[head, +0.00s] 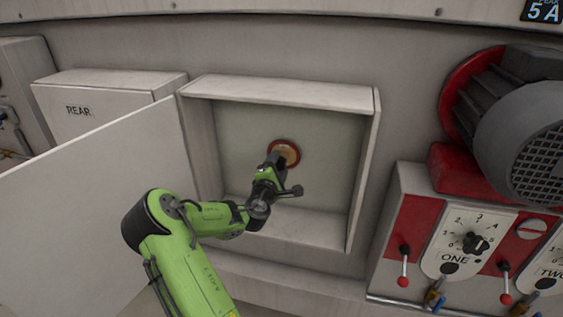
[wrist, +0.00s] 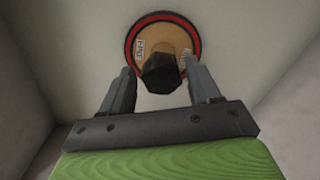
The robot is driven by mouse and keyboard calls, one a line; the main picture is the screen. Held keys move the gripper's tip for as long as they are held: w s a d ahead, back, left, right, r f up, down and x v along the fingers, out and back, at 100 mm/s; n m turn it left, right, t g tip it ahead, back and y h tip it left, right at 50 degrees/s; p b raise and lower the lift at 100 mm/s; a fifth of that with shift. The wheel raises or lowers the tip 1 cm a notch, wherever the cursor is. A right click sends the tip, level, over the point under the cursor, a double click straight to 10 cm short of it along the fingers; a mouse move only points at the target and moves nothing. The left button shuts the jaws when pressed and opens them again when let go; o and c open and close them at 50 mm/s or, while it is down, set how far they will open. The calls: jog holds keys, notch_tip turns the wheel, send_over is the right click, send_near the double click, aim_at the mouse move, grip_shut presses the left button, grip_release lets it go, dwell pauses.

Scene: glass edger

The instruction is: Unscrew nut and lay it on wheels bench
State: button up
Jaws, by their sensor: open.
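The nut (wrist: 162,73) is a dark hexagonal piece at the centre of a tan wheel (wrist: 145,42) with a red rim, on the back wall of an open box. In the wrist view my gripper (wrist: 158,78) is open, with one finger to each side of the nut. I cannot tell if either finger touches it. In the head view the wheel (head: 286,152) shows at the back of the box, and my gripper (head: 275,160) reaches in and hides the nut. The wheels bench is not in view.
The box (head: 365,160) has side walls close around my arm. Its open door (head: 100,200) stands out to the left. A closed box marked REAR (head: 80,108) is beside it. A motor (head: 525,125) and a control panel (head: 470,240) with red-knobbed levers are at the right.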

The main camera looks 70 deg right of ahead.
jog(key=c, duration=1)
jog(key=shift+r+n+p, duration=0.2)
jog(key=shift+n+p, duration=0.6)
jog(key=shift+p, duration=0.05)
jog(key=n+p, duration=0.3)
jog(key=shift+n, duration=0.3)
jog(key=n+p, duration=0.3)
jog(key=shift+r, duration=0.1)
jog(key=n+p, duration=0.4)
jog(key=shift+n+p, duration=0.45)
jog(key=shift+n, duration=0.75)
jog(key=n, duration=0.4)
jog(key=shift+w+f+b, duration=0.1)
jog(key=shift+f+b, duration=0.15)
jog(key=shift+b, duration=0.05)
jog(key=shift+c, duration=0.3)
jog(key=n, duration=0.4)
jog(key=shift+a+n, duration=0.1)
jog(key=shift+n, duration=0.2)
jog(key=n, duration=0.4)
jog(key=o, duration=1.1)
jog(key=shift+c, duration=0.2)
jog(key=shift+s, duration=0.2)
jog(key=shift+w, duration=0.1)
